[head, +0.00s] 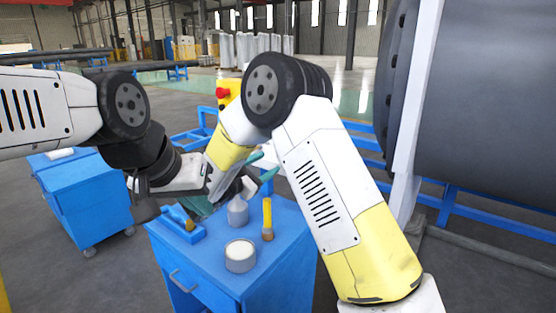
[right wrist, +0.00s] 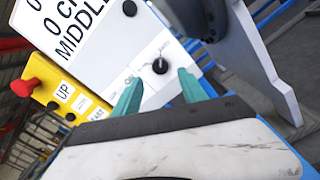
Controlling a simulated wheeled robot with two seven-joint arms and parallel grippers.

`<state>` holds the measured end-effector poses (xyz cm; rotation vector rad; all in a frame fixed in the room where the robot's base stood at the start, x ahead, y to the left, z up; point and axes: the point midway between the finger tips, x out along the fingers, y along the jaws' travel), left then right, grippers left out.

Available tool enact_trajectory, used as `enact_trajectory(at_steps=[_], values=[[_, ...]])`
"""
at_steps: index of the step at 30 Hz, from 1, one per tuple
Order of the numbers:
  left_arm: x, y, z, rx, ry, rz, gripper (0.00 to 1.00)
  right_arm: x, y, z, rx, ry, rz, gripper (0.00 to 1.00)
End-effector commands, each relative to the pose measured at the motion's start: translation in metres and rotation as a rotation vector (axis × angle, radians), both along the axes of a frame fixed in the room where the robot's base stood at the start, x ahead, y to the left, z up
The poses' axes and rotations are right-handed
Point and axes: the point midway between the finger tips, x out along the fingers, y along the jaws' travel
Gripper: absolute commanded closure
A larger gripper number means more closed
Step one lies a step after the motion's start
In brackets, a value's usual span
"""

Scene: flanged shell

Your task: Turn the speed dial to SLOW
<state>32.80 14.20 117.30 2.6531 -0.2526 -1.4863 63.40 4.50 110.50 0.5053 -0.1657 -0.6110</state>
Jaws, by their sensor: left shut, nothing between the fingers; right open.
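The speed dial (right wrist: 160,66) is a small round black knob on a white plate in the right wrist view. Which way it points and the marks around it are too small to read. My right gripper (right wrist: 157,79) is open, its two teal fingertips apart, with the dial showing between and just beyond them. I cannot tell whether they touch it. In the head view my right gripper (head: 261,168) is above the blue cart, and the dial is hidden. My left gripper (head: 199,206) is shut and empty, low over the cart's left side.
A yellow control box (right wrist: 60,95) with a red button (right wrist: 25,87) and an UP label is beside the white lettered panel (right wrist: 80,30). A large grey shell (head: 490,100) stands right.

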Motion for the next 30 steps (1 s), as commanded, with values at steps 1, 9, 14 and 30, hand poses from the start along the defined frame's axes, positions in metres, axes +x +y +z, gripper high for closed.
enact_trajectory(at_steps=[1, 9, 14, 30], values=[[0.0, 0.0, 0.0, 0.0, 0.0, 0.0, 1.0, 0.007, -0.007, 0.0, 0.001, -0.001, -0.004, 0.5], [0.0, 0.0, 0.0, 0.0, 0.0, 0.0, 1.0, 0.04, -0.031, 0.0, 0.002, 0.0, -0.004, 0.5], [0.0, 0.0, 0.0, 0.0, 0.0, 0.0, 1.0, 0.049, -0.037, 0.0, 0.003, 0.001, -0.002, 0.5], [0.0, 0.0, 0.0, 0.0, 0.0, 0.0, 1.0, 0.05, -0.037, 0.0, 0.003, 0.0, -0.001, 1.0]])
